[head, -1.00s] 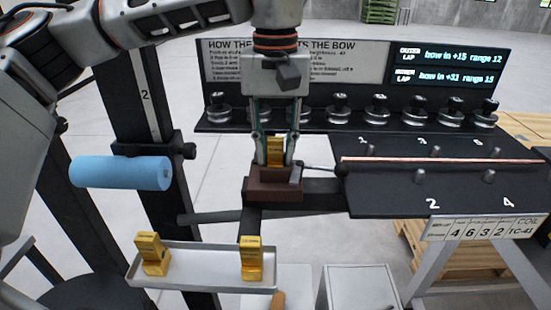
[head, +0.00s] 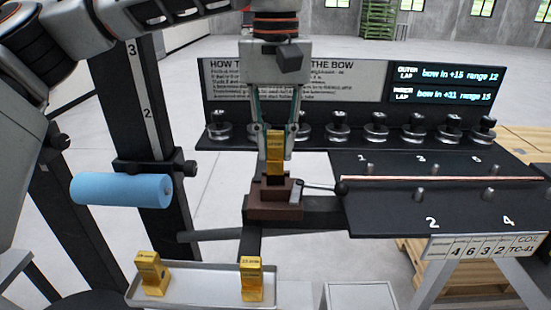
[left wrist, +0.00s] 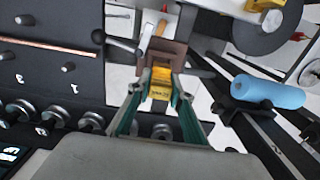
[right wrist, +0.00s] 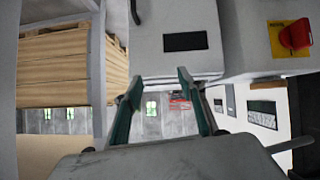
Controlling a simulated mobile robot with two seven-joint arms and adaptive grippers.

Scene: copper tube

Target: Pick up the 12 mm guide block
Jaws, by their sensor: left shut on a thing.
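A yellow guide block (head: 275,146) is between the fingers of my left gripper (head: 274,157), which is shut on it. It stands upright directly over the reddish-brown holder (head: 262,209), its dark lower end at or just above the holder's top. The block also shows between the fingers in the left wrist view (left wrist: 160,84); its label is too small to read. Two more yellow blocks, one at the left (head: 151,275) and one at the right (head: 251,280), stand on a pale tray (head: 200,289). My right gripper (right wrist: 157,85) is open and empty in the right wrist view.
A small lever (head: 318,187) projects from the holder toward the black plate (head: 385,205) with pegs and a copper tube (head: 440,179). A row of metal rollers (head: 337,128) stands behind. A blue cylinder (head: 120,188) juts out at the left.

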